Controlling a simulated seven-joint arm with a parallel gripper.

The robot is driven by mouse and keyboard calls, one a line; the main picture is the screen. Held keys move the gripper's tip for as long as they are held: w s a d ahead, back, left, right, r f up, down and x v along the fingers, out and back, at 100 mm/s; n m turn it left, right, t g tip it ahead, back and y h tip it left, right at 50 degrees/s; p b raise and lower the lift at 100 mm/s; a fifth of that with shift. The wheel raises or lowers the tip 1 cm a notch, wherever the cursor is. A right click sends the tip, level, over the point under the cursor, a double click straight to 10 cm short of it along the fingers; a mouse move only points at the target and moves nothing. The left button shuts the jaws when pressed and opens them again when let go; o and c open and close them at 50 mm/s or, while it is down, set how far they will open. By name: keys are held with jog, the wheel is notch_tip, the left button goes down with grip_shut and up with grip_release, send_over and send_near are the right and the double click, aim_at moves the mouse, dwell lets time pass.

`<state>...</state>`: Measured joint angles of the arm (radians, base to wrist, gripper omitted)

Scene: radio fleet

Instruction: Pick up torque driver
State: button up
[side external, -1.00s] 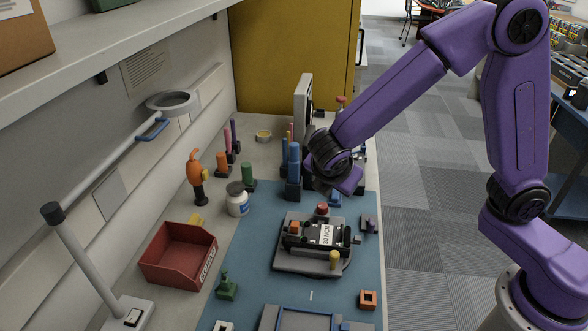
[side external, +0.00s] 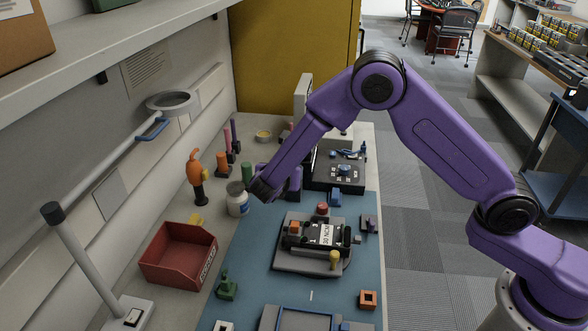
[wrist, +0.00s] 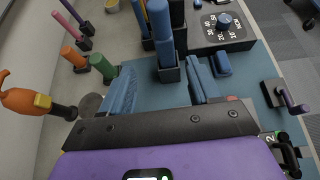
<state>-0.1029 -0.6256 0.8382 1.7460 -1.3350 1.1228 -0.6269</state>
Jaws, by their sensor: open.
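Several upright blue-handled tools (wrist: 160,28) stand in black holders in the wrist view; I cannot tell for certain which tool is the torque driver. My gripper (wrist: 160,65) is open, with its two light-blue fingers apart. The nearest blue tool's black holder (wrist: 169,73) shows between and just beyond the fingertips, and nothing is held. In the side view my wrist hides the fingers and most of the blue tools. An orange tool with a black lower part (side external: 197,178) stands to the left; it also shows in the wrist view (wrist: 25,101).
Green (side external: 246,172) and orange (side external: 222,163) handles and a white jar (side external: 237,199) stand left of my wrist. A black dial box (wrist: 222,22) lies to the right. A fixture with a radio (side external: 312,240) and a red bin (side external: 178,253) are nearer. The blue mat's front is partly clear.

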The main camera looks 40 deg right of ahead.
jog(key=x, duration=0.9)
jog(key=shift+s+d+f, duration=0.1)
jog(key=shift+d+f, duration=0.05)
jog(key=shift+d, duration=0.3)
jog(key=shift+w+d+f, duration=0.25)
jog(key=shift+w+d, duration=0.05)
jog(key=shift+w, duration=0.1)
grip_shut()
jog(key=shift+r, duration=0.15)
notch_tip(320, 180, up, 10)
jog(key=shift+f, duration=0.1)
jog(key=shift+s, duration=0.1)
